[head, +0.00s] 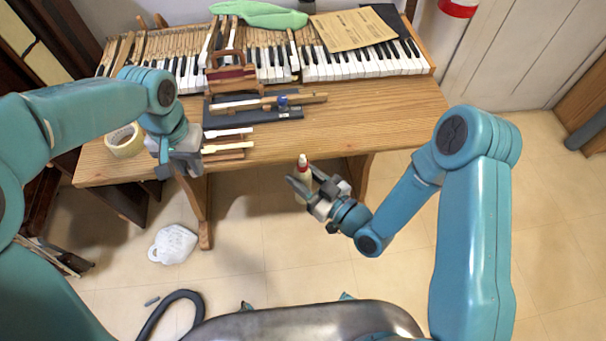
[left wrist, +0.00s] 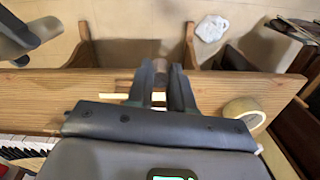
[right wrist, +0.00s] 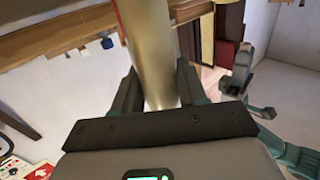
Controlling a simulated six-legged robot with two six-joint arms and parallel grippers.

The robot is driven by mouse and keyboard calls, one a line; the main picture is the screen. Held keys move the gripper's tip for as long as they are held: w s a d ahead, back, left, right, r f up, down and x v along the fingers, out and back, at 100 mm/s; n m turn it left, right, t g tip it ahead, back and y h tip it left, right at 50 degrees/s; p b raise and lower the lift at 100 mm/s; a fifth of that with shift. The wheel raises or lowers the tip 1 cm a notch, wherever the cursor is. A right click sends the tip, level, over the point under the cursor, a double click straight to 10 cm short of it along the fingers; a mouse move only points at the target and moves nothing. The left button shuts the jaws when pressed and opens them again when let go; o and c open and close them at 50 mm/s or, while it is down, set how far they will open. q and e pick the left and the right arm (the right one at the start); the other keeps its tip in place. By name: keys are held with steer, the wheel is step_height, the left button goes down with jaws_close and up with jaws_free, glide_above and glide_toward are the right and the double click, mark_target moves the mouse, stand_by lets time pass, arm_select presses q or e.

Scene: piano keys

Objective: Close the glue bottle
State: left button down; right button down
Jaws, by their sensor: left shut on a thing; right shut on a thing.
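The glue bottle (head: 303,176) is upright in my right gripper (head: 318,190), in front of the table's front edge and above the floor. Its top shows red and pale; I cannot tell whether a cap sits on it. In the right wrist view the bottle's pale yellowish body (right wrist: 150,50) runs up between the two fingers. My left gripper (head: 164,160) is at the table's front left. In the left wrist view its fingers (left wrist: 161,85) are shut on a small brownish, cap-like thing (left wrist: 160,67), mostly hidden by them. The two grippers are well apart.
The wooden table (head: 390,115) carries a piano keyboard (head: 360,65), a dark board (head: 285,113) with a wooden key part, loose keys (head: 228,133) and a tape roll (head: 125,141). A white bag (head: 173,244) lies on the floor. The space between the grippers is clear.

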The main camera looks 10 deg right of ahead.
arm_select(q)
steer(key=w+d+r+m, duration=0.25)
steer(key=d+r, duration=0.25)
steer(key=d, duration=0.6)
step_height(320, 180, up, 3)
steer(key=m, duration=0.3)
glide_above(302, 156)
steer(key=shift+d+r, duration=0.1)
steer(key=shift+r, duration=0.05)
steer(key=shift+f, duration=2.05)
steer(key=shift+f, duration=0.9)
steer(key=shift+f, duration=0.55)
